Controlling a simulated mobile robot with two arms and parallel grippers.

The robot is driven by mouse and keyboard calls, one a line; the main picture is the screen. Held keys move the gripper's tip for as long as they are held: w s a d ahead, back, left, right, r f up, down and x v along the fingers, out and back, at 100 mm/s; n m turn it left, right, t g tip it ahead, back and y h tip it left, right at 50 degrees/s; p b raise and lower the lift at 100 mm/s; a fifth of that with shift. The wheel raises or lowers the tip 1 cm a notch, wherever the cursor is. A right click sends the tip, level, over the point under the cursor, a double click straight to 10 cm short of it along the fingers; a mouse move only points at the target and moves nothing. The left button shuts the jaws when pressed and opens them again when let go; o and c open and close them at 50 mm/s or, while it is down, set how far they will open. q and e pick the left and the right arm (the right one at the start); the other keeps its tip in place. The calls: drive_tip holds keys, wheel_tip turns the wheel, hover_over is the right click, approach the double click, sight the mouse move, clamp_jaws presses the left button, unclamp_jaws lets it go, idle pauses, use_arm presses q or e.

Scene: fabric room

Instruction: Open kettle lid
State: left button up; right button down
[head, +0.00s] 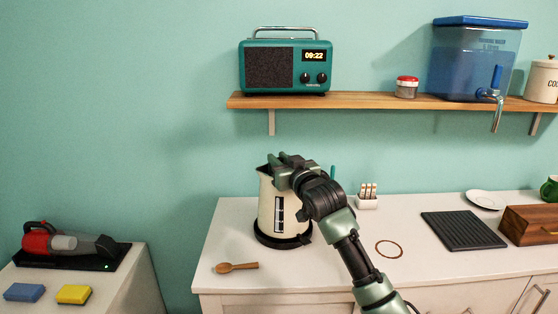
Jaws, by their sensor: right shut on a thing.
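A cream kettle (267,208) stands upright on its black round base (283,242) near the left end of the white counter. A dark level window runs down its side, and its spout points to the left. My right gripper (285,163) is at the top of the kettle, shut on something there. The fingers cover the lid and the upper part of the handle side, so I cannot tell how far the lid is raised. My left gripper is not in view.
A wooden spoon (237,267) lies in front of the kettle. A black ribbed mat (462,230), a wooden box (530,224) and a white plate (485,200) are to the right. A shelf (370,101) with a teal radio (285,67) hangs above.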

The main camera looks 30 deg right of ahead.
drive_tip(key=shift+r, duration=0.1)
idle(0.8)
drive_tip(key=m, duration=0.1)
drive_tip(key=r+m+t+p, duration=0.1)
drive_tip(key=d+r+m, duration=0.1)
drive_tip(key=m, duration=0.1)
drive_tip(key=shift+s+r+t+h, duration=0.15)
drive_tip(key=shift+s+t+h, duration=0.15)
drive_tip(key=shift+s, duration=0.05)
drive_tip(key=m, duration=0.1)
drive_tip(key=d+r+m+h+p, duration=0.1)
drive_tip(key=m, duration=0.1)
drive_tip(key=s+m, duration=0.1)
drive_tip(key=shift+d+r+t+h+p, duration=0.3)
drive_tip(key=shift+d+r+t, duration=0.1)
drive_tip(key=m, duration=0.1)
drive_tip(key=d+m+h, duration=0.1)
drive_tip(key=m, duration=0.1)
drive_tip(key=s+r+m+h+p, duration=0.1)
drive_tip(key=shift+d+m, duration=0.4)
drive_tip(key=shift+s+d+m+h+p, duration=0.15)
drive_tip(key=shift+s+d+m+h, duration=0.2)
drive_tip(key=shift+m, duration=0.5)
drive_tip(key=shift+s+d+m+h+p, duration=0.15)
drive_tip(key=shift+d+m+h, duration=0.25)
drive_tip(key=shift+m, duration=0.5)
drive_tip(key=shift+s+d+m+h+p, duration=0.25)
drive_tip(key=shift+m+h, duration=0.2)
drive_tip(key=shift+m, duration=0.4)
drive_tip(key=shift+d, duration=0.1)
